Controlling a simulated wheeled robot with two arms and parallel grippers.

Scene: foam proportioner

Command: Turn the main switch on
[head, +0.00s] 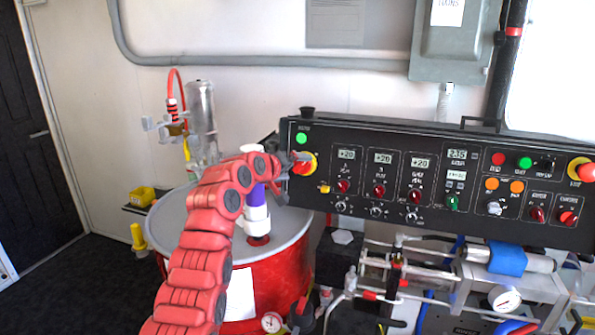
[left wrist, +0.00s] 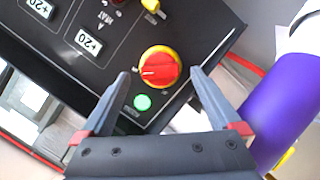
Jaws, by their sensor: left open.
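The main switch (head: 306,168) is a red rotary knob on a yellow round plate at the left end of the black control panel (head: 330,215). In the left wrist view the switch (left wrist: 160,68) is seen face-on, with a pale pointer mark toward the picture's left. A green lamp (head: 301,138) beside it is lit; it also shows in the left wrist view (left wrist: 142,102). My left gripper (head: 297,163) is open at the switch, with its fingertips (left wrist: 159,73) on either side of the knob. Contact cannot be told. The gripper partly hides the switch in the head view.
A red drum (head: 270,280) with a grey lid and a purple-and-white fitting (head: 256,205) stand close to my left arm. A red-and-yellow button (head: 580,170) sits at the panel's right end. Pipes and gauges lie below the panel. Floor at the left is mostly clear.

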